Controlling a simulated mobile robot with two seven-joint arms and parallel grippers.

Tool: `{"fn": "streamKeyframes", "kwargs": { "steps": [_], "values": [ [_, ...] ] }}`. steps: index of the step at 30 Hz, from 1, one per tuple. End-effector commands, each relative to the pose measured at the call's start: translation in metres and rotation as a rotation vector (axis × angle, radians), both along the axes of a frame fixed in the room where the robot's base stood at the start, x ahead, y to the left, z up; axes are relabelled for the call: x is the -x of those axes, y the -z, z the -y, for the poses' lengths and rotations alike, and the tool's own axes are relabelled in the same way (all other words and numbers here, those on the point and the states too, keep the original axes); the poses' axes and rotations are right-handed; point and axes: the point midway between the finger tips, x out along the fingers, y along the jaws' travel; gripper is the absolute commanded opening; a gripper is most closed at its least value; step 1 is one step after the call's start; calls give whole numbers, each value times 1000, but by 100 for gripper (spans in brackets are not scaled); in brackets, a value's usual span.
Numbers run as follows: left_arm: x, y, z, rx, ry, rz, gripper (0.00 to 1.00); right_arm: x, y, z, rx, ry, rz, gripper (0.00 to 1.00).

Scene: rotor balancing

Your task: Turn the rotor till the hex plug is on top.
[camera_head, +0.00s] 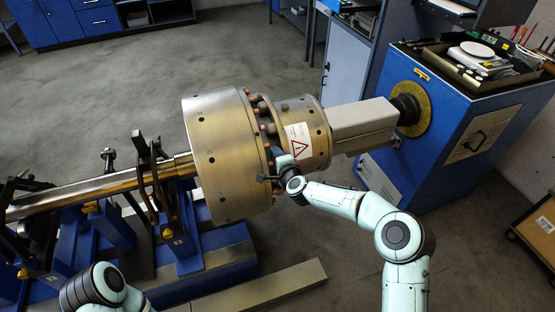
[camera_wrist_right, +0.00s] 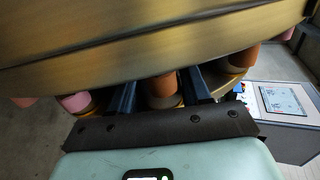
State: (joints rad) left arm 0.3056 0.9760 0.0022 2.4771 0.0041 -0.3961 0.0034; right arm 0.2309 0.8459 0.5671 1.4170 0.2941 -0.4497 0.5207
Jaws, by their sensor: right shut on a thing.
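The rotor (camera_head: 218,150) is a large brass-coloured drum on a horizontal shaft, with a ring of orange, pink and dark plugs along its right side. My right gripper (camera_head: 273,166) is at the lower part of that ring. In the right wrist view its two dark blue fingers (camera_wrist_right: 162,86) stand on either side of an orange-brown plug (camera_wrist_right: 161,92) and are shut on it. A pink plug (camera_wrist_right: 75,102) is to the left and another orange plug (camera_wrist_right: 244,56) to the right. I cannot tell which plug is the hex one. My left gripper is out of view; only its arm shows at lower left.
The long shaft (camera_head: 95,188) rests on blue supports (camera_head: 195,235) at left. A grey coupling block (camera_head: 362,120) joins the rotor to a blue cabinet (camera_head: 480,135) at right, topped by a tray of tools. Open floor lies behind the rotor.

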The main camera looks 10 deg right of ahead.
Motion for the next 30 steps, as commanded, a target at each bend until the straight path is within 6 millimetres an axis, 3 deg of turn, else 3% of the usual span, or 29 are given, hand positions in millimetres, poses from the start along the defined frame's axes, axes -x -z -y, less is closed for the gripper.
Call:
{"fn": "streamKeyframes", "kwargs": {
  "steps": [5, 6, 7, 19, 30],
  "values": [
    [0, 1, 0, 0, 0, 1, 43, -1, -3, 0, 1, 2, 7, 0],
    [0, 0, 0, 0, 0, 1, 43, -1, -3, 0, 1, 2, 7, 57],
    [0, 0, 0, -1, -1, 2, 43, -1, -3, 0, 1, 2, 7, 66],
    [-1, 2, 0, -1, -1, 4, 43, 7, -5, 2, 1, 1, 7, 66],
    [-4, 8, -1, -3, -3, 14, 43, 68, -27, 15, 4, 1, 8, 66]
  ]
}}
